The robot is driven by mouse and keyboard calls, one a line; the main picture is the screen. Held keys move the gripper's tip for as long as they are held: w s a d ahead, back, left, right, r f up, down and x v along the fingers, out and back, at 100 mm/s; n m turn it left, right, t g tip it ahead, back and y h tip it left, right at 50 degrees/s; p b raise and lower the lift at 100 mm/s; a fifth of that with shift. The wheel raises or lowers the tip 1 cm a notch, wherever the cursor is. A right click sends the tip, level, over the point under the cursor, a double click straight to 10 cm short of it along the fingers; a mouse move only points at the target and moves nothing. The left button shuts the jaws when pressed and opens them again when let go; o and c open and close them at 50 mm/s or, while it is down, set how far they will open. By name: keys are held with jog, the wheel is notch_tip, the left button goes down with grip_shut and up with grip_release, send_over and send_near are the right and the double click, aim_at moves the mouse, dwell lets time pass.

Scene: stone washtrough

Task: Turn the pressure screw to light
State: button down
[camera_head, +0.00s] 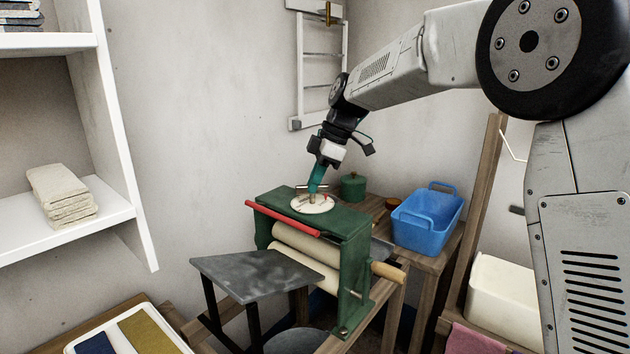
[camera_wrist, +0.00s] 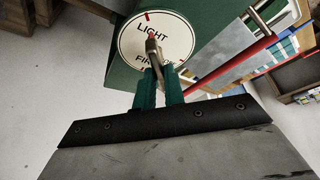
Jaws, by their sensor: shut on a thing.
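The green wringer (camera_head: 352,240) carries a round white dial (camera_head: 325,207) on its top. In the wrist view the dial (camera_wrist: 184,40) bears the words LIGHT and, closer to my fingers, FIRM, partly covered. A red mark sits on the dial's edge by LIGHT. The pressure screw (camera_wrist: 153,45) is a metal stem with a crossbar and a red tip, rising from the dial; I cannot tell its exact pointing. My gripper (camera_head: 314,192), with teal fingers, reaches down over the dial. It is shut on the screw's handle, as the wrist view (camera_wrist: 158,78) shows.
A red bar (camera_head: 282,218) runs along the wringer's front top edge, close to my fingers. Cream rollers and a grey board (camera_head: 245,272) lie below. A green pot (camera_head: 353,187) and a blue basin (camera_head: 428,217) stand behind and right. A white shelf (camera_head: 110,215) stands left.

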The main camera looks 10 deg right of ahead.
aim_at(328, 185)
jog(key=c, duration=1.5)
grip_release()
jog(key=v, duration=0.8)
jog(key=shift+f, duration=0.1)
